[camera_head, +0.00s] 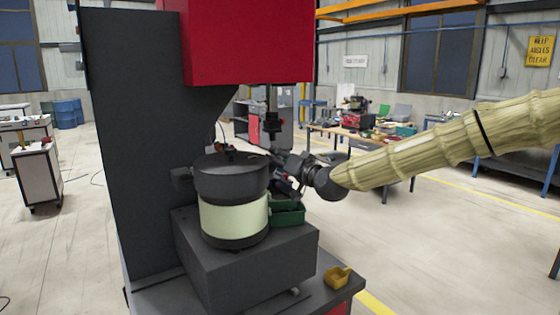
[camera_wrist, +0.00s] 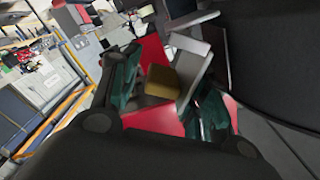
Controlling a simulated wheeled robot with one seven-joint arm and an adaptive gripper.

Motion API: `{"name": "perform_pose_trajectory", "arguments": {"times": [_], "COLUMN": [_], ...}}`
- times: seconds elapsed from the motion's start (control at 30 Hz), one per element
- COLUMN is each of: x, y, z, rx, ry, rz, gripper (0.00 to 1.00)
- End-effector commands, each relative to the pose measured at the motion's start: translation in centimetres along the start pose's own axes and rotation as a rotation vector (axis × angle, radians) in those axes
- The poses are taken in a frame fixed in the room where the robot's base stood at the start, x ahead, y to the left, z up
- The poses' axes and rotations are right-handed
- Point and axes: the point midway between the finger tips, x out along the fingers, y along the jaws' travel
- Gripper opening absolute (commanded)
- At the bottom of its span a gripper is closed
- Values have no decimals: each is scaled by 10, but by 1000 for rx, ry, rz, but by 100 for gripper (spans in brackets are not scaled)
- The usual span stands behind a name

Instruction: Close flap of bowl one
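The bowl feeder has a dark bowl (camera_head: 230,180) on a pale green drum (camera_head: 234,220), standing on a dark block. A dark curved wall, apparently the bowl's side, fills the right of the wrist view (camera_wrist: 280,45). My gripper (camera_head: 287,182) is at the bowl's right side. In the wrist view its two fingers stand apart, with nothing clearly held between them. A light grey angled plate (camera_wrist: 190,68) shows beside the bowl wall; I cannot tell whether it is the flap. No flap can be clearly made out in the head view, where my gripper covers that side.
A green bin (camera_head: 287,214) sits below my gripper, close to the drum. A small yellow bin (camera_head: 337,277) lies at the front right corner of the stand. A tall dark column (camera_head: 130,130) and red housing (camera_head: 250,45) rise behind the bowl. Open floor lies to the right.

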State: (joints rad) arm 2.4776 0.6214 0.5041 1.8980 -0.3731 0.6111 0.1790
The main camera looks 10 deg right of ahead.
Motion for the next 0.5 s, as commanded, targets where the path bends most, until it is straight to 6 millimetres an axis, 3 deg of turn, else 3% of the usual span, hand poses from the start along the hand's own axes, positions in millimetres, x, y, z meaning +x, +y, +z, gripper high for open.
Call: {"name": "perform_pose_trajectory", "arguments": {"times": [0.03,0.17,0.5], "x": [0,0,0], "y": [0,0,-1], "z": [0,0,3], "rx": [0,0,-68], "ry": [0,0,-1], "rz": [0,1,2], "gripper": [32,8,6]}}
